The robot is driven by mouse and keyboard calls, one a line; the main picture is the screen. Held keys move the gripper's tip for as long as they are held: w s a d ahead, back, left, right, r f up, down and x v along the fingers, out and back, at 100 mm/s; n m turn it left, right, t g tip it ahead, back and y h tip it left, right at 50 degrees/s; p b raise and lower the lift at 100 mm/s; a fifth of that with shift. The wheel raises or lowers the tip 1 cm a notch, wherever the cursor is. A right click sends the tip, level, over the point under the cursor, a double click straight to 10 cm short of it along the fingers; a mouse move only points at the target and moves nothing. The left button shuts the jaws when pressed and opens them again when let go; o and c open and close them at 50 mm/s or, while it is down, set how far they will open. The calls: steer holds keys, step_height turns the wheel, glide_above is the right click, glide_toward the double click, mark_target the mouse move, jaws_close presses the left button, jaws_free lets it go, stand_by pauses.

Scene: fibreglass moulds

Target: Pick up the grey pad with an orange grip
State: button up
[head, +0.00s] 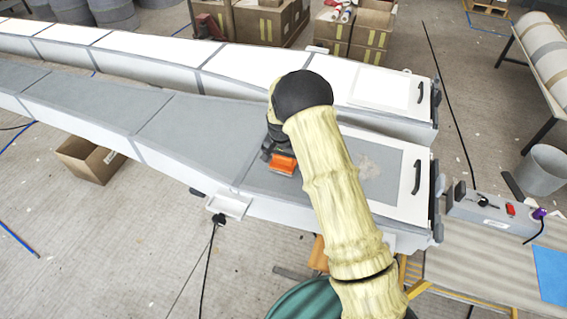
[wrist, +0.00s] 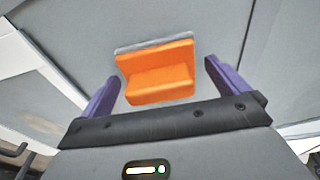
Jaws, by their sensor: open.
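The grey pad with an orange grip (head: 283,164) lies on the grey top of the near long mould (head: 190,125), below the end of my arm in the head view. In the wrist view its orange grip (wrist: 160,78) fills the middle, with a thin grey edge of the pad (wrist: 150,46) behind it. My gripper (wrist: 162,88) is open, with one purple finger on each side of the grip. Clear gaps show between the fingers and the grip. In the head view my gripper (head: 272,152) is dark and partly hidden by my arm.
A second long mould with a white top (head: 260,68) runs behind the near one. A small white tray (head: 229,205) sticks out from the near mould's front side. A grey control box (head: 490,211) stands at the right end. Cardboard boxes (head: 90,158) stand on the floor.

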steer(key=c, duration=0.9)
steer(key=shift+r, duration=0.15)
steer(key=shift+c, duration=0.2)
step_height(320, 180, up, 10)
steer(key=b, duration=0.3)
steer(key=o, duration=0.3)
steer(key=shift+c, duration=0.9)
steer(key=shift+d, duration=0.1)
